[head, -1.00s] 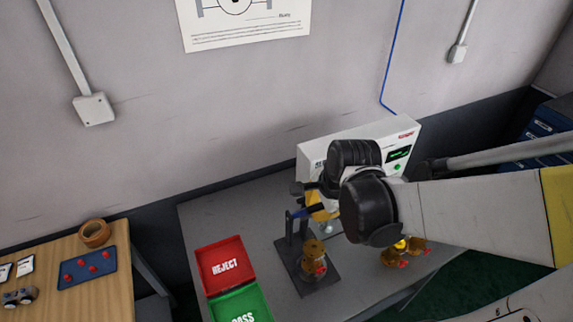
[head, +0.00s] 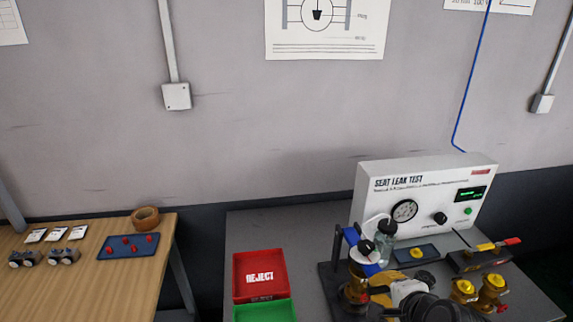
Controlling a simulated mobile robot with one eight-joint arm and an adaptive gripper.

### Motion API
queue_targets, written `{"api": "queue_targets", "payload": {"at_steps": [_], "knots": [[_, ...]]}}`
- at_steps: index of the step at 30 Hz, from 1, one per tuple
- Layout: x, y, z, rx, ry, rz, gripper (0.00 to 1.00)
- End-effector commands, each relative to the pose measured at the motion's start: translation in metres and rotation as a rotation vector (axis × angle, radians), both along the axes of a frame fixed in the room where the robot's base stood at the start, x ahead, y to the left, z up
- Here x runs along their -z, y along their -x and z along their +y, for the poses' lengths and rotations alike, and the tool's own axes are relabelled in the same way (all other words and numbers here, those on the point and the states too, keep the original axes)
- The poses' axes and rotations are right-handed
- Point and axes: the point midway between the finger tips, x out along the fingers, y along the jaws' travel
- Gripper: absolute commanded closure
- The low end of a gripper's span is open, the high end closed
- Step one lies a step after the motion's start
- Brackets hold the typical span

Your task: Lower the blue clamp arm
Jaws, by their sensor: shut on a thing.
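The blue clamp arm (head: 364,250) is at the dark test stand (head: 328,285), in front of the white tester. It slopes down to the right from its upright post, above a brass valve (head: 354,292) standing on the stand. My gripper (head: 381,281) comes in from the lower right, with yellow-orange fingers low beside the valve. It appears shut on the right end of the clamp arm. The contact is small and partly hidden, and my dark wrist covers the area to the right of the stand.
A SEAT LEAK TEST box (head: 425,200) stands behind, with a black-capped bottle (head: 386,240) in front of it. Brass valves (head: 490,290) stand at right. A red REJECT tray (head: 260,277) and a green tray (head: 263,312) lie at left. The grey bench behind the trays is clear.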

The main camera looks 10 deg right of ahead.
Motion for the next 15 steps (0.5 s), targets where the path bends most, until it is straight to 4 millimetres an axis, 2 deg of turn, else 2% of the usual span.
{"api": "queue_targets", "payload": {"at_steps": [1, 6, 15], "knots": [[0.013, 0.001, 0.0, -0.001, -0.001, 0.002, 1.0], [0.028, 0.003, 0.0, 0.0, -0.001, 0.002, 1.0], [0.039, 0.003, 0.0, 0.0, -0.001, 0.002, 1.0]]}}
